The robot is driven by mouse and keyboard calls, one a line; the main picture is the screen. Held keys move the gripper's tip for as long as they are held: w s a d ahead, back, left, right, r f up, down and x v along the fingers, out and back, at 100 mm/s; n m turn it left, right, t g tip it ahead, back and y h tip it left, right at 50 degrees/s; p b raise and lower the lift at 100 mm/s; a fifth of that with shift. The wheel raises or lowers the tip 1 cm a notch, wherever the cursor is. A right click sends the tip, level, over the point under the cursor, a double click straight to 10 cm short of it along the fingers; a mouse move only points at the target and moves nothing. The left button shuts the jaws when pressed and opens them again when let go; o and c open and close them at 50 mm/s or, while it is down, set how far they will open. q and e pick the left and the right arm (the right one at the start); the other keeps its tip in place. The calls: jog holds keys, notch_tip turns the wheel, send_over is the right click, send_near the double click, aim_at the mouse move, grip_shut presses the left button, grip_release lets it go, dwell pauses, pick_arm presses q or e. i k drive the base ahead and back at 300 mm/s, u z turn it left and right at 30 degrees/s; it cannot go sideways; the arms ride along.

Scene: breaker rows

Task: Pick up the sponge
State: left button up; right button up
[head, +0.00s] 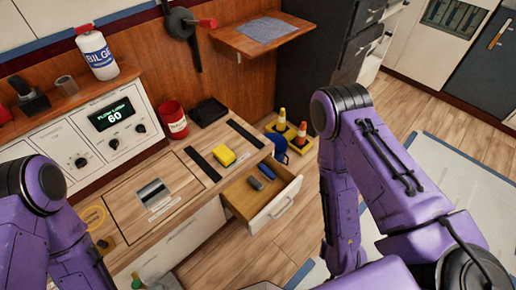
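A yellow block (223,156) that looks like the sponge lies on the wooden counter top (180,160), between two dark strips. Nothing is touching it from above. My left arm comes in at the lower left and my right arm stands at the right, both well apart from the yellow block. Neither gripper's fingers can be seen in the head view.
An open drawer (284,203) below the block holds a grey item (255,183) and a blue item (267,172). A red can (173,120) and a black tray (208,111) stand behind. Small traffic cones (301,135) are at the right. A white bottle (97,53) is on the shelf.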

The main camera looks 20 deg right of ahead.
aim_at(224, 155)
jog(key=z, duration=0.6)
jog(key=k, duration=0.55)
jog(key=z, duration=1.05)
jog(key=i, duration=0.85)
jog(key=u, duration=0.75)
jog(key=i, duration=0.6)
jog(key=u, duration=0.55)
